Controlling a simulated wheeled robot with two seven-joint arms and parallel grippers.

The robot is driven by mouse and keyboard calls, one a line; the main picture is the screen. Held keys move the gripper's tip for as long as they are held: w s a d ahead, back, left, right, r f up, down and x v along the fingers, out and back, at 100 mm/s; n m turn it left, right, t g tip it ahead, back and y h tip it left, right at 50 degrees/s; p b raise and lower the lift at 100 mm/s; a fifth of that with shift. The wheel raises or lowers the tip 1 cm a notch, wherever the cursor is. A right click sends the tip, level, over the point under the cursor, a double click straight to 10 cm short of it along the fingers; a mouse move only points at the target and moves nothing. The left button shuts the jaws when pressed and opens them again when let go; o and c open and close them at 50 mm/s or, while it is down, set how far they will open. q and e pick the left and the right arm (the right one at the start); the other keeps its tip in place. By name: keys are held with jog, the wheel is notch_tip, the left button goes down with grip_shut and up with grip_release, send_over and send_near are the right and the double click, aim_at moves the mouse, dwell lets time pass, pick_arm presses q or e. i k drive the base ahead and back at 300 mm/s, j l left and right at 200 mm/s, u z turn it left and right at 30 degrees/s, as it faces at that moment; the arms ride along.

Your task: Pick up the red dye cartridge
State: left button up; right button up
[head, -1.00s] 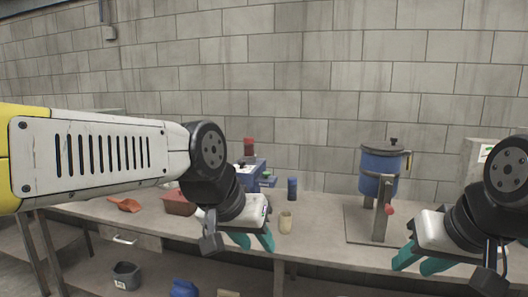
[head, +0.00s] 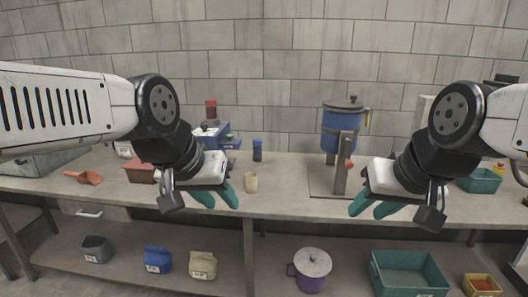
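My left arm's wrist covers part of the bench left of the device.
A brown-red bin (head: 139,171) and an orange scoop (head: 88,177) are at left, a teal bin (head: 481,181) at right. The lower shelf (head: 250,268) holds jugs, a purple pot and bins.

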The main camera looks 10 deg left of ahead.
aim_at(210, 104)
jog(key=i+j+u, duration=0.7)
jog(key=i, duration=0.25)
jog(key=i+j+u, duration=0.15)
jog(key=i+j, duration=0.2)
jog(key=i+j+u, duration=0.2)
jog(key=i, duration=0.35)
